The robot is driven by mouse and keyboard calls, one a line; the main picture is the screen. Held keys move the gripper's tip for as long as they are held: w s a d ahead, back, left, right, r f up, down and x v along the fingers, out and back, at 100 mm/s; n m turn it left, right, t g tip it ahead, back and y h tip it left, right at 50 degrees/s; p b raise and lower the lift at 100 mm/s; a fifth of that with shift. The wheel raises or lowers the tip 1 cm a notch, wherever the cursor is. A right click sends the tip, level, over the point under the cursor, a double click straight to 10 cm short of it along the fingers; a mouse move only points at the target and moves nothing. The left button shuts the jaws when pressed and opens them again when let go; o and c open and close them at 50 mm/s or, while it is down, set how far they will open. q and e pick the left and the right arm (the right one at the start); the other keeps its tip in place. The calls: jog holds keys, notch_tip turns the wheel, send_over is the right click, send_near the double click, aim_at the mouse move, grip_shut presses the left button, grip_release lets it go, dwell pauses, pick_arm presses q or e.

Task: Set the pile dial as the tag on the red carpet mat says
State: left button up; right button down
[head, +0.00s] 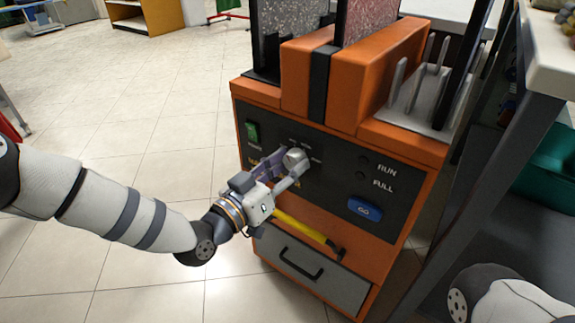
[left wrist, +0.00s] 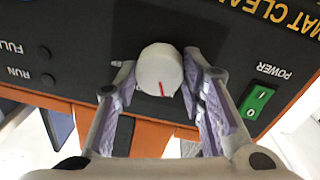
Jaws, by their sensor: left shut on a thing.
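The pile dial (left wrist: 160,68) is a pale round knob with a red pointer line on the dark panel of the orange mat cleaner. It also shows in the head view (head: 295,158). In the left wrist view, which sees the panel upside down, the red line points toward the bottom, so roughly up on the panel. My left gripper (head: 290,165) is shut on the dial, one finger on each side. A reddish speckled mat (head: 370,18) stands in the machine's top; I see no tag on it. My right gripper is out of view.
The panel has a green power switch (head: 252,132), RUN and FULL lamps, and a blue GO button (head: 365,208). A yellow bar (head: 305,232) and a grey drawer (head: 308,272) sit below. A dark table (head: 490,140) stands close on the right.

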pick_arm(q)
jog(key=o, duration=1.1)
jog(key=shift+o, duration=0.2)
jog(key=v, duration=1.2)
